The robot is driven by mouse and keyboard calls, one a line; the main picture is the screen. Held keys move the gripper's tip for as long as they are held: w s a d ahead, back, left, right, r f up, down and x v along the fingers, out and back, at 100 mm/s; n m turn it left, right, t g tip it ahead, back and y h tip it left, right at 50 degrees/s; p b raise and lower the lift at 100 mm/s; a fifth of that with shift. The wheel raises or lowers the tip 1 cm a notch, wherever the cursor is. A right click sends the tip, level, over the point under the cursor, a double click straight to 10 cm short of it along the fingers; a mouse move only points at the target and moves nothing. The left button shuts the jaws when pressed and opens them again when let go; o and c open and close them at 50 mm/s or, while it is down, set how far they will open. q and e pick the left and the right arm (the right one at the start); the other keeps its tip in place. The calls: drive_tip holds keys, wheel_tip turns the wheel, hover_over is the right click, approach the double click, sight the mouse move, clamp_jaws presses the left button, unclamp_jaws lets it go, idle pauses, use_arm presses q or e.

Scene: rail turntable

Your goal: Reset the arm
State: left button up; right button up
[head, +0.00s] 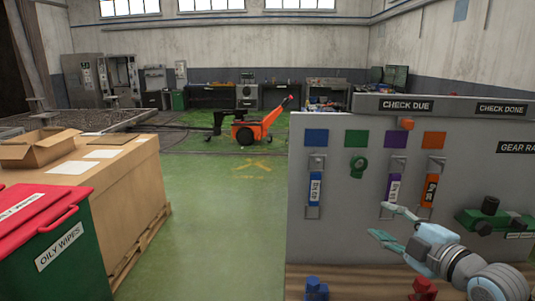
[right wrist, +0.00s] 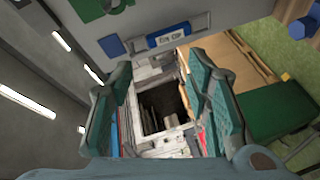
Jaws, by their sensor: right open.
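My right gripper (head: 383,221) is open in the head view, in front of the grey tag board (head: 335,235), with its fingers pointing left and nothing between them. In the right wrist view its two teal fingers (right wrist: 160,75) stand apart and empty. A blue tag (head: 315,187), a purple tag (head: 393,188) and an orange tag (head: 429,188) hang on the board under coloured squares. A green round item (head: 357,166) hangs under the green square. The gripper appears below the purple and orange tags; whether it touches anything cannot be told. My left gripper is not in view.
A green gauge-like block (head: 492,216) is at the right. A red-lidded green bin (head: 70,255) and a crate (head: 130,190) stand left. The green floor between is clear.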

drive_tip(key=s+a+f+m+g+h, duration=0.1)
drive_tip(key=s+f+m+g, duration=0.15)
drive_tip(key=s+f, duration=0.45)
drive_tip(key=s+a+f+m+g+h, duration=0.15)
drive_tip(key=f+m, duration=0.25)
drive_tip(key=f, duration=0.6)
drive_tip(key=s+f+m+g+h, duration=0.1)
drive_tip(key=s+f+m+g, duration=0.15)
drive_tip(key=s+f, duration=0.5)
drive_tip(key=s+f+m+g+h, duration=0.1)
drive_tip(key=s+f+m+g, duration=0.1)
drive_tip(key=s+f+m, duration=0.3)
drive_tip(key=s+d+f+m+g+h, duration=0.1)
drive_tip(key=s+f+g, duration=0.1)
drive_tip(key=s, duration=0.6)
drive_tip(key=s+f+m+g+h, duration=0.1)
drive_tip(key=s+f+m+g, duration=0.1)
drive_tip(key=s+f, duration=0.3)
wheel_tip(320, 180, down, 20)
drive_tip(key=s+d, duration=0.2)
drive_tip(key=s, duration=0.1)
drive_tip(key=s+f+g, duration=0.2)
drive_tip(key=s+f, duration=0.8)
drive_tip(key=s, duration=0.2)
drive_tip(key=shift+s+d+f+m, duration=0.25)
drive_tip(key=shift+s+f+m, duration=0.05)
drive_tip(key=shift+m, duration=0.1)
